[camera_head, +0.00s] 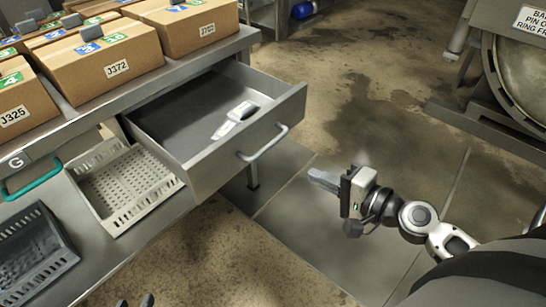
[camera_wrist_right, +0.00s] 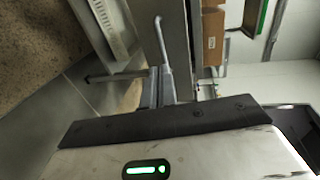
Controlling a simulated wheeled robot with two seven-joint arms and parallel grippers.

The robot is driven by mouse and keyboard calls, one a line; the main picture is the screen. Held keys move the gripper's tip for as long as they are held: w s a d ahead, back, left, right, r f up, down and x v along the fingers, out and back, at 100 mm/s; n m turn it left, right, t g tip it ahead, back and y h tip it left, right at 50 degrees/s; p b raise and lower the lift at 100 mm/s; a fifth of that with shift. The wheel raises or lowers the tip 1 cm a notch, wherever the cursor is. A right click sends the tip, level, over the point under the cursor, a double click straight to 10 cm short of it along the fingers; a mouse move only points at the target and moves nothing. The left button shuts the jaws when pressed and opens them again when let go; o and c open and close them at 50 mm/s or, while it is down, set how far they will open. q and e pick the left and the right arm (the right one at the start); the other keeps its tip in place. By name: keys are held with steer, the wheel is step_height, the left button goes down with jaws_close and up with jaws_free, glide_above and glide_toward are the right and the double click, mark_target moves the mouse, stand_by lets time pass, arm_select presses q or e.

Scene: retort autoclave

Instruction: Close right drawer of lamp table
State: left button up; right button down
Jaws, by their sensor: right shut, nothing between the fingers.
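The right drawer (camera_head: 245,150) of the grey metal lamp table (camera_head: 160,92) is pulled out, with a small white object (camera_head: 236,118) lying inside. Its bar handle (camera_head: 264,143) is on the front panel, and the handle also shows in the right wrist view (camera_wrist_right: 161,42). My right gripper (camera_head: 314,178) is shut and empty, in front of and to the right of the drawer, apart from the handle. In the right wrist view, its fingers (camera_wrist_right: 160,86) point toward the drawer front. Only the fingertips of my left gripper (camera_head: 134,301) show at the bottom edge, spread apart.
Cardboard boxes (camera_head: 105,65) stand on the tabletop. A white perforated basket (camera_head: 125,188) and a dark tray (camera_head: 32,250) sit on the lower shelf. A teal handle (camera_head: 30,180) is at the left. A round metal vessel (camera_head: 525,75) stands at the right. The floor before the drawer is clear.

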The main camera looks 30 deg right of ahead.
mark_target(263, 153)
steer(key=p+x, duration=0.3)
steer(key=x, duration=1)
steer(key=shift+a, duration=0.1)
steer(key=shift+w, duration=0.1)
